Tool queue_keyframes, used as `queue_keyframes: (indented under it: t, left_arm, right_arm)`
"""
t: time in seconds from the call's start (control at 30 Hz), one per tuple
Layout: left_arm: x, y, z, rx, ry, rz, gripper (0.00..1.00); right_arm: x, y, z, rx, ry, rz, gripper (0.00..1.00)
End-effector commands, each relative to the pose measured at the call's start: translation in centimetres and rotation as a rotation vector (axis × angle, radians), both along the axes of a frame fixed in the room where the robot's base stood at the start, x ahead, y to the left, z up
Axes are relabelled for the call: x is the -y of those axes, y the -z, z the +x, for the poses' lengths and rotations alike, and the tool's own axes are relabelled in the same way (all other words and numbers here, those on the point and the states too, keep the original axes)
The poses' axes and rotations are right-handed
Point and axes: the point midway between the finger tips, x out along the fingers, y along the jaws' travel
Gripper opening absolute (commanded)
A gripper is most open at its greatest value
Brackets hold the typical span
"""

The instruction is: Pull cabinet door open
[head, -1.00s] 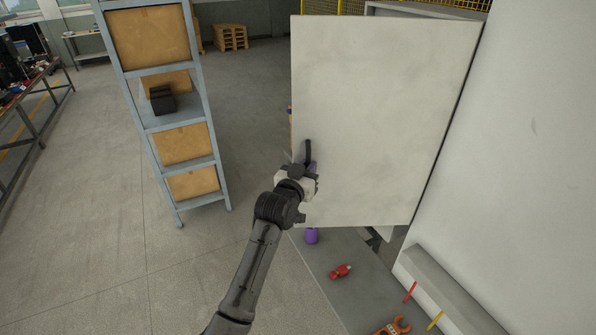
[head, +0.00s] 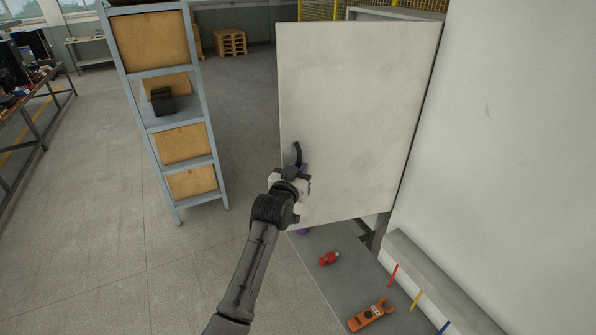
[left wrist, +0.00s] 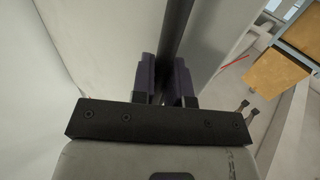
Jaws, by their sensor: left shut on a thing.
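The white cabinet door (head: 360,110) stands partly open in the head view, swung out from the cabinet on the right. Its dark bar handle (head: 297,152) is near the door's left edge. My left gripper (head: 299,172) is shut on this handle. In the left wrist view, the two gripper fingers (left wrist: 163,80) close around the dark handle bar (left wrist: 175,30), with the pale door surface beside it. The lower part of the handle is hidden by the gripper. My right gripper is not in view.
Below the door is a grey shelf (head: 330,285) with a red object (head: 329,258), an orange clamp meter (head: 371,316) and a purple object (head: 303,231) partly hidden. A blue-grey rack (head: 205,150) stands left of my arm. Open floor (head: 110,230) lies further left.

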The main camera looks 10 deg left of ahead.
Motion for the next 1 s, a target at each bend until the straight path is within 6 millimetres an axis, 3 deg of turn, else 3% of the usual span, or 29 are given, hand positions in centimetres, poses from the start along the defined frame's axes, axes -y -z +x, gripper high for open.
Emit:
queue_keyframes:
  t: [0.1, 0.13, 0.4, 0.77, 1.0]
  left_arm:
    - [0.5, 0.1, -0.1, -0.002, 0.006, 0.008, 0.0]
    - [0.5, 0.1, -0.1, -0.002, 0.006, 0.008, 0.16]
    - [0.3, 0.1, -0.1, -0.001, 0.004, 0.003, 0.39]
    - [0.0, 0.1, -0.6, 0.0, 0.002, 0.001, 0.39]
    - [-0.8, 0.3, -3.3, 0.002, 0.001, 0.003, 0.39]
  right_arm:
    - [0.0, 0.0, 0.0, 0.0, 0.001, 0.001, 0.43]
    - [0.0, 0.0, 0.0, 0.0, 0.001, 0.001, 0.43]
    - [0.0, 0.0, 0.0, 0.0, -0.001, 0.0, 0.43]
    - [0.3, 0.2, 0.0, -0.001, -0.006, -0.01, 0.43]
    - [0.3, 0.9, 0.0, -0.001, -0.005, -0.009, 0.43]
